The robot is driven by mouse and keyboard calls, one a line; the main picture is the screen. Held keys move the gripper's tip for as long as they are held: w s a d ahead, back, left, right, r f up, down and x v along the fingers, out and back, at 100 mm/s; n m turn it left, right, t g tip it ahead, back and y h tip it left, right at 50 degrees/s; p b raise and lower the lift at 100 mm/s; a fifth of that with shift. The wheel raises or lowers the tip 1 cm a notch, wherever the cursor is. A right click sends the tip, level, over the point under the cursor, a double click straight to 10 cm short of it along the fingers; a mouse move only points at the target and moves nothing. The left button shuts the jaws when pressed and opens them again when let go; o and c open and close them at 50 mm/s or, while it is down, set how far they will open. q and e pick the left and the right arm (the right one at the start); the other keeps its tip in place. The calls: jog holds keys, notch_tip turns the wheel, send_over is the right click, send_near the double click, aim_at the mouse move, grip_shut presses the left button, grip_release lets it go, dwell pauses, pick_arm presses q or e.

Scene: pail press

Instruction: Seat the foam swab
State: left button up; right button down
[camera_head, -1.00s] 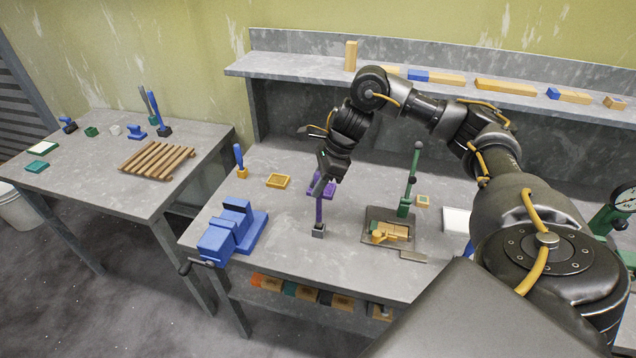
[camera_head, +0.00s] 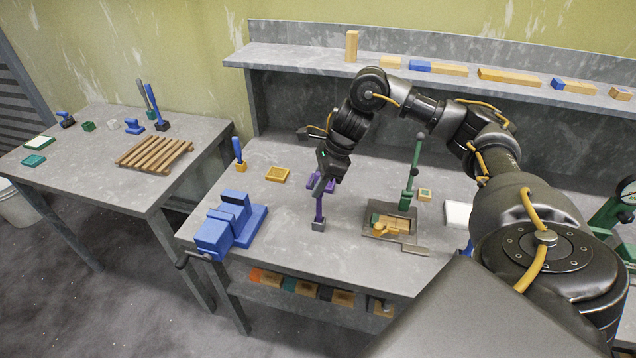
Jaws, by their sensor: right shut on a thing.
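My right gripper (camera_head: 323,184) is at the middle of the workbench, pointing down. It is shut on the upper part of an upright purple handle (camera_head: 319,208) with a grey block (camera_head: 318,225) at its lower end, which looks like the foam swab. The gripper hides the handle's top. I cannot tell whether the grey block touches the bench or hangs just above it. A purple piece (camera_head: 328,182) shows partly behind the gripper; whether it is separate from the handle is unclear. My left gripper is not in view.
On the workbench (camera_head: 285,245), a blue vise (camera_head: 230,227) stands left of the swab. A green-levered press (camera_head: 409,198) with a tray (camera_head: 375,232) stands to the right. A shelf (camera_head: 300,58) runs behind.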

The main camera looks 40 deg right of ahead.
jog(key=shift+f+b, duration=0.3)
jog(key=shift+f, duration=0.15)
jog(key=c, duration=1.2)
grip_release()
jog(key=shift+r, duration=0.1)
jog(key=p+v, duration=0.2)
jog(key=v, duration=0.8)
jog(key=shift+s+r, duration=0.15)
jog(key=shift+r, duration=0.2)
